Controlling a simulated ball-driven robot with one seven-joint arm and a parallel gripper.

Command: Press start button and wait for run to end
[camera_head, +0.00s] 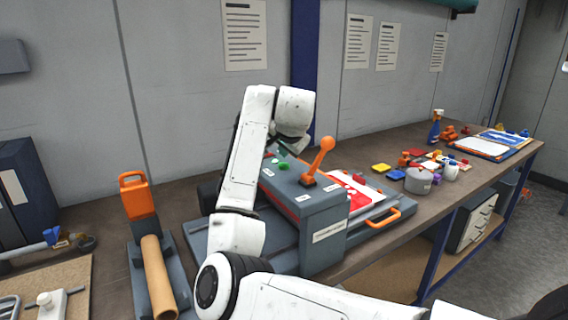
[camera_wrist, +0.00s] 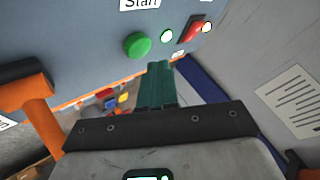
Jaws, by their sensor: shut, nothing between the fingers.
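The green start button (camera_wrist: 137,45) is round and sits under a label reading "Start" (camera_wrist: 140,3) on the grey machine's panel in the wrist view. My gripper (camera_wrist: 159,66) has its dark green fingers together, with nothing between them. The tips show just below and right of the button in that view; I cannot tell how far they are from the panel. A lit round lamp (camera_wrist: 166,36) and a red rocker switch (camera_wrist: 193,28) are right of the button. In the head view the grey machine box (camera_head: 323,222) stands on the bench, with my arm in front of part of it.
An orange lever (camera_head: 318,163) rises from the box top, close to my gripper. A red and white sign (camera_head: 352,200) lies at the machine's right, by an orange handle (camera_head: 384,217). A grey pot (camera_head: 418,181) and coloured blocks stand farther right. A cardboard tube (camera_head: 158,275) is at left.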

